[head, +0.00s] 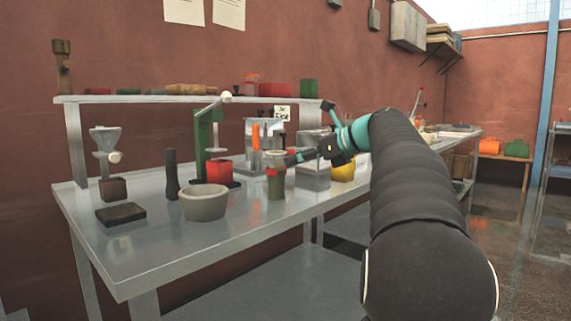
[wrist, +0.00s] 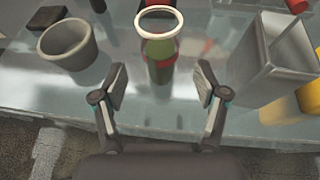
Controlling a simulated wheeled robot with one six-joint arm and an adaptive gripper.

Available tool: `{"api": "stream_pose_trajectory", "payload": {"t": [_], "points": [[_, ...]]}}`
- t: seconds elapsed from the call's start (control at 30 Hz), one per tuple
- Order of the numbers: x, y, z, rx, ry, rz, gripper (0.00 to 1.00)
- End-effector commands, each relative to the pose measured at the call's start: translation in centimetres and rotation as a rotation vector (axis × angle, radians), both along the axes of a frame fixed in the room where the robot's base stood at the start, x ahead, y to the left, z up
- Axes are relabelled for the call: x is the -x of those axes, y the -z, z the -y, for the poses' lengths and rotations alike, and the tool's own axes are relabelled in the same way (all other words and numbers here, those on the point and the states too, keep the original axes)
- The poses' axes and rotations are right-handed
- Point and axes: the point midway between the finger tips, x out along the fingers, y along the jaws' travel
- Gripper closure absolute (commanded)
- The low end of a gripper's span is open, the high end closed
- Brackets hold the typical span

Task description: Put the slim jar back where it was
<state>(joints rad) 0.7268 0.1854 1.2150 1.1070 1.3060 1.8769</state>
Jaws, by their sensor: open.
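The slim jar (head: 275,186), with a pale rim, a red band and a greenish lower part, stands upright on the metal bench near its front edge. It also shows in the wrist view (wrist: 159,47), seen from above, top centre. My gripper (wrist: 161,83) is open and empty, its two fingers spread apart. The jar lies ahead of the fingertips, roughly in line with the gap between them. In the head view, part of my gripper overlaps the jar's upper right side, so I cannot tell the exact distance.
A grey bowl (head: 205,204) stands left of the jar, with a dark pestle (head: 171,174) behind it. A green press (head: 203,133) stands behind. The bench front (head: 150,262) is clear.

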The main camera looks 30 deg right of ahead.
Motion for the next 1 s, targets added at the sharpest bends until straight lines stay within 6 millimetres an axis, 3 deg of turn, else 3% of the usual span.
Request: {"api": "stream_pose_trajectory", "payload": {"t": [0.1,0.3,1.0], "points": [[1.6,-0.9,0.9,0.001,0.003,0.001,0.27],[3.1,-1.5,1.6,0.0,0.002,0.001,0.27],[3.3,-1.5,1.8,0.0,0.002,0.0,0.27]]}}
